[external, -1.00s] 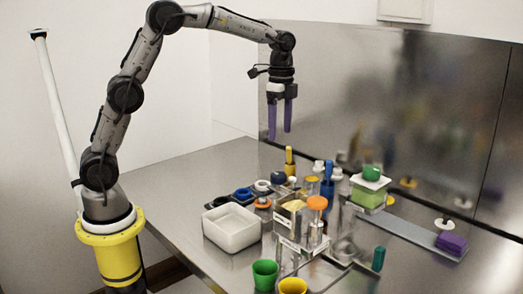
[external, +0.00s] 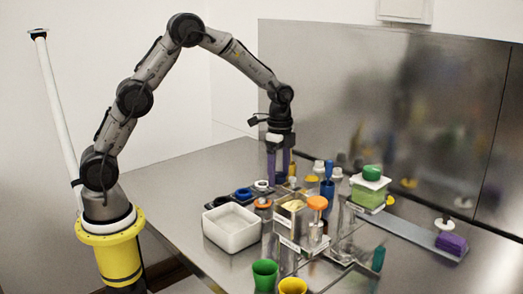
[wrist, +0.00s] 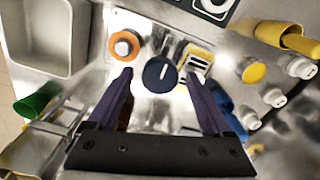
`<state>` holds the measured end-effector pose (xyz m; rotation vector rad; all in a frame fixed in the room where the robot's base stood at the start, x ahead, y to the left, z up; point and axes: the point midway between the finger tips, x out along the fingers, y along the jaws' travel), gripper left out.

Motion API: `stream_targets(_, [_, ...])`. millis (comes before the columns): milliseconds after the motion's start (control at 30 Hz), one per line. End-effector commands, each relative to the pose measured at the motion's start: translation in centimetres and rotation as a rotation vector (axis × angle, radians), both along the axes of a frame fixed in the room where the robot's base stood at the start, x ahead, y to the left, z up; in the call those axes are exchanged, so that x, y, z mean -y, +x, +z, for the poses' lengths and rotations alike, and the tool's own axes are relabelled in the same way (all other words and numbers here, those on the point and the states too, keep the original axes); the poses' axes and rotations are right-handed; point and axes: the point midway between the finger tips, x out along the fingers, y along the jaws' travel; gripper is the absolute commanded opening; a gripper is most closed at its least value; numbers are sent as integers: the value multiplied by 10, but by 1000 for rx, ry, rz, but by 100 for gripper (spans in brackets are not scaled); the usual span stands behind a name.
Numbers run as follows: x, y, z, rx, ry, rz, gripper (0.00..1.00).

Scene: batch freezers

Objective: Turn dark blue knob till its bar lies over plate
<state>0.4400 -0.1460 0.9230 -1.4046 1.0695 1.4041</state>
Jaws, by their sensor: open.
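The dark blue knob (wrist: 159,74) shows in the wrist view as a round disc with a short white bar mark. The bar points up the picture, tilted slightly right. A small yellow-edged plate with dark stripes (wrist: 197,60) lies to the right of the knob, and the bar is not over it. My gripper (wrist: 158,77) is open, with one purple finger on each side of the knob; I cannot tell whether they touch it. In the external view my gripper (external: 278,178) points down behind the clustered items, and the knob is mostly hidden there.
An orange knob on a white base (wrist: 126,46) is left of the dark blue knob. A white bin (external: 231,228) stands nearby. Yellow (wrist: 276,34) and blue cylinders, white-capped bottles (wrist: 299,67) and a green cup (wrist: 37,103) crowd the sides. The table's far left is clear.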

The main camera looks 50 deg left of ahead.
Motion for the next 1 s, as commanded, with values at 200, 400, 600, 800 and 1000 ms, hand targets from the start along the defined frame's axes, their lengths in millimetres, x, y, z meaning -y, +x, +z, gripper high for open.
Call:
stream_targets(200, [0,0,0,0,0,0,82])
stream_targets(400, [0,0,0,0,0,0,46])
stream_targets(600, [0,0,0,0,0,0,10])
stream_targets(800, [0,0,0,0,0,4,0])
stream_targets(1000, [0,0,1,1,-1,50,0])
